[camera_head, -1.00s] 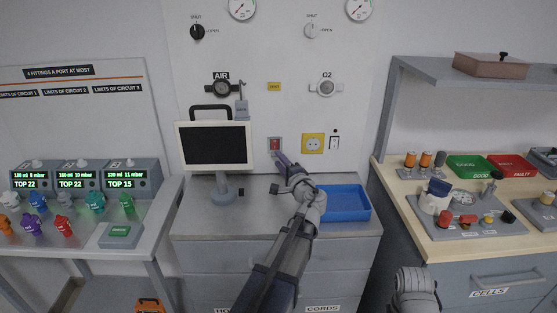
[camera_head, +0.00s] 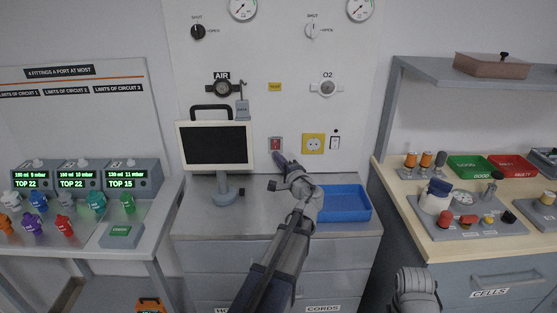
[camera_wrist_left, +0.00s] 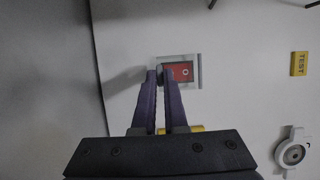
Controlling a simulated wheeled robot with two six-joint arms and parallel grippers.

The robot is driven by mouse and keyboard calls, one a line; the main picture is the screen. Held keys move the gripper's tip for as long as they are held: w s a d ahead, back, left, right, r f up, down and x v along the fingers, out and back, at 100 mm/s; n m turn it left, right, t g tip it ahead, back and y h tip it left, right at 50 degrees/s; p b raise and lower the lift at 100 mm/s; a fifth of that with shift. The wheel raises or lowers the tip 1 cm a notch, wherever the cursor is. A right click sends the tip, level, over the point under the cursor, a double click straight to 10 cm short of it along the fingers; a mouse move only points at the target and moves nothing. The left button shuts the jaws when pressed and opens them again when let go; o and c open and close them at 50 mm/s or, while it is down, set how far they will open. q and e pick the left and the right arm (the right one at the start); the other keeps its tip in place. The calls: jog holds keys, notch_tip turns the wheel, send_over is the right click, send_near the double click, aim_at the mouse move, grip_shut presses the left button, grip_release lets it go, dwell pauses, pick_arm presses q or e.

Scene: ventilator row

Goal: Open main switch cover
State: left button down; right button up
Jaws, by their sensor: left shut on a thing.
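The main switch is a red switch in a grey frame (camera_head: 275,144) on the white wall panel, right of the monitor. In the left wrist view the red switch (camera_wrist_left: 182,72) shows behind what looks like a clear cover (camera_wrist_left: 197,69). My left gripper (camera_head: 279,157) is at the lower edge of the switch. In the left wrist view its purple fingers (camera_wrist_left: 161,76) are nearly together, shut on a small part at the cover's edge. The fingers hide that part, and I cannot tell whether the cover is lifted.
A monitor (camera_head: 215,146) stands close on the left of the switch. A yellow socket (camera_head: 313,143) and a white wall switch (camera_head: 335,143) are on the right. A blue tray (camera_head: 343,203) lies on the counter. A yellow TEST label (camera_head: 275,87) is above.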

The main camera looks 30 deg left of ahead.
dwell(0.3)
pick_arm(q)
notch_tip(320, 180, up, 9)
jog(key=m+g+h+p, duration=0.4)
jog(key=g+h+p, duration=0.7)
jog(key=p, duration=1.9)
send_over(279, 151)
jog(key=s+d, duration=0.3)
jog(key=s, duration=0.2)
jog(key=shift+w+a+r+g+y, duration=0.2)
jog(key=shift+g+y, duration=0.1)
jog(key=shift+g, duration=0.3)
jog(key=shift+s, duration=0.1)
jog(key=c, duration=1)
grip_release()
jog(key=shift+o, duration=0.2)
